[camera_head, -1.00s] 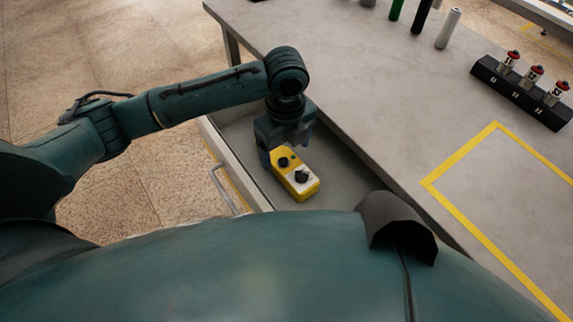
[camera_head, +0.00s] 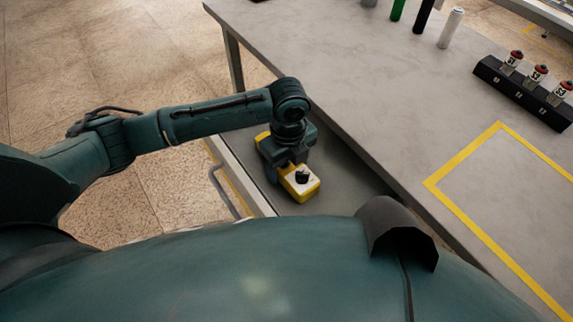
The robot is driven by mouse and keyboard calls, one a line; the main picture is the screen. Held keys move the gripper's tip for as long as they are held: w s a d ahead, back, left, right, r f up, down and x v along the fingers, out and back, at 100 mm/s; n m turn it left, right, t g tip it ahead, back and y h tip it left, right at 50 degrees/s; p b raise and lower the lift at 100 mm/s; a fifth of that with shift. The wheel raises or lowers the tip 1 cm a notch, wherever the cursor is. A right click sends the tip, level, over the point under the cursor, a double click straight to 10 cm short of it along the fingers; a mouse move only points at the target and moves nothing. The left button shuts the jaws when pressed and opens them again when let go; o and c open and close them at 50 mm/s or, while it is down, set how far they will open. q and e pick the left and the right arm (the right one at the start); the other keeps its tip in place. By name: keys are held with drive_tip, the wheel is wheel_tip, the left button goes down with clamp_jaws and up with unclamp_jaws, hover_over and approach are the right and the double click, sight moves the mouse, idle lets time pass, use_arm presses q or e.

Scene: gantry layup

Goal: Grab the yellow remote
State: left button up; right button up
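The yellow remote (camera_head: 302,192) lies in the open drawer (camera_head: 345,180) below the table top. It has a pale face with a black knob at its near end, and a bit of yellow shows at its far end. My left gripper (camera_head: 286,170) is down over the middle of the remote, with finger parts on both sides of it. The hand and wrist hide the remote's middle, and I cannot tell whether the fingers touch it. My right gripper is not in view.
The table (camera_head: 350,75) stands to the right of the drawer, its edge close to my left wrist. A black rack (camera_head: 522,92) with red-topped items, a white cylinder (camera_head: 451,28) and a yellow taped outline (camera_head: 465,150) are on it. The drawer handle (camera_head: 228,190) faces left.

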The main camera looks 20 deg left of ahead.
use_arm(q)
drive_tip(key=c, duration=0.9)
drive_tip(key=shift+r, duration=0.15)
